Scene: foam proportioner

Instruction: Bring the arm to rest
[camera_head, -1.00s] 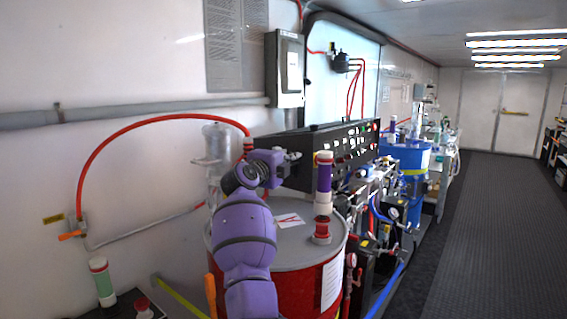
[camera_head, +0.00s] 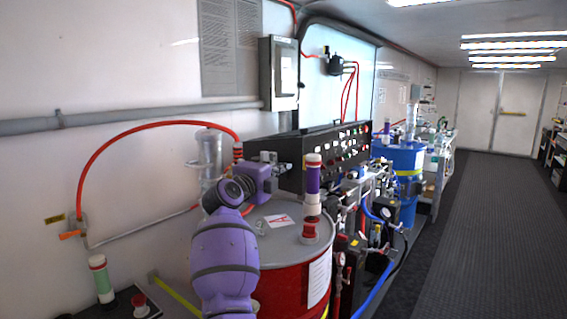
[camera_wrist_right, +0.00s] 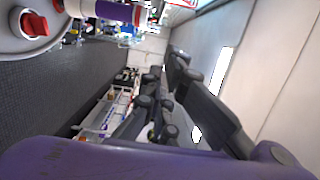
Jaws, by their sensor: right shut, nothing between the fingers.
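My right arm rises from the bottom of the head view, purple with dark bands. My right gripper (camera_head: 283,167) is at its end, above the back of the red drum (camera_head: 290,283) and in front of the black control panel (camera_head: 325,147). It is shut and empty. Its dark fingers also show in the right wrist view (camera_wrist_right: 164,80), with nothing between them. A purple and white cylinder with a red band (camera_head: 313,180) stands on the drum lid, just right of the gripper and apart from it. My left gripper is not in view.
A red cap (camera_head: 309,231) sits on the drum lid. A red hose (camera_head: 130,135) arcs along the left wall beside a clear cylinder (camera_head: 208,155). A green and white cylinder (camera_head: 101,278) stands at lower left. The aisle floor (camera_head: 460,240) at right is clear.

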